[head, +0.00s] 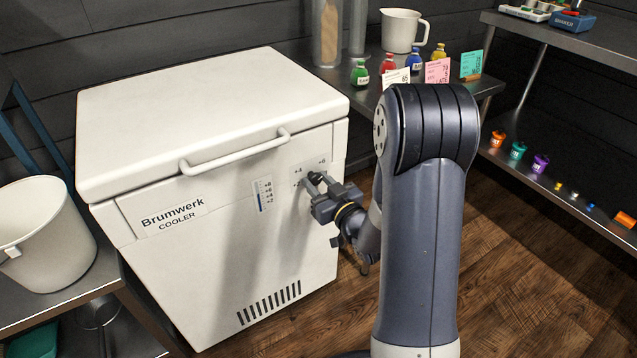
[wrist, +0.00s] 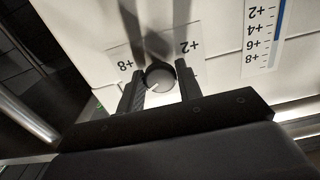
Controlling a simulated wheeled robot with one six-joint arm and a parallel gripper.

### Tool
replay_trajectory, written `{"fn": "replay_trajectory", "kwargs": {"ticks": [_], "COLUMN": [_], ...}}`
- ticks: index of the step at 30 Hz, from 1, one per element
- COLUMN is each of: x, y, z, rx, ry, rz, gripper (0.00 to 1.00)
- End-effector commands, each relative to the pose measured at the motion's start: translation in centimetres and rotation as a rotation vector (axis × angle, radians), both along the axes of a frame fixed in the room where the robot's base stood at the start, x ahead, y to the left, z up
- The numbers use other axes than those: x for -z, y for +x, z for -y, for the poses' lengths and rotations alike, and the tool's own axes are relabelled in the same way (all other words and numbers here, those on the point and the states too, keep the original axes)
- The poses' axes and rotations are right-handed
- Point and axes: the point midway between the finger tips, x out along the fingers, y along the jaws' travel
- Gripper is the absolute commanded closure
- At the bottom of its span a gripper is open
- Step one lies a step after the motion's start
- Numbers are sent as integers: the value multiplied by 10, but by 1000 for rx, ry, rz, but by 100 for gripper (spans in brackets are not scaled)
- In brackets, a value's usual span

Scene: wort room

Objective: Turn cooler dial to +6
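The white Brumwerk cooler (head: 225,225) stands at the left with its lid shut. Its dial is a dark round knob (wrist: 160,78) on the front panel, mostly hidden by my gripper in the head view. My gripper (wrist: 161,85) has one finger on each side of the knob, seemingly touching it. The wrist picture is upside down: +8 (wrist: 126,65) is left of the knob and +2 (wrist: 188,47) right. A pale mark on the knob points to the lower left there, towards labels hidden by my gripper. In the head view, +4 (head: 298,170) and +6 (head: 321,161) show above the knob.
A scale strip (head: 263,194) left of the dial has a blue bar reaching about +4. The lid handle (head: 235,152) juts out above the dial. A white bucket (head: 42,235) stands left of the cooler. A bench with a jug (head: 400,31) and small bottles stands behind.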

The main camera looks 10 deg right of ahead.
Motion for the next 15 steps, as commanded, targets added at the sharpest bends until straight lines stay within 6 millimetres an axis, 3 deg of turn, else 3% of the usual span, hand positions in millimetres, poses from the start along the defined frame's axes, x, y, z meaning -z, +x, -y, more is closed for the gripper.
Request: {"fn": "replay_trajectory", "kwargs": {"ticks": [8,15], "x": [0,4], "y": [0,0], "z": [0,0], "rx": [0,-1], "ry": [0,-56], "rz": [0,21], "gripper": [89,90]}}
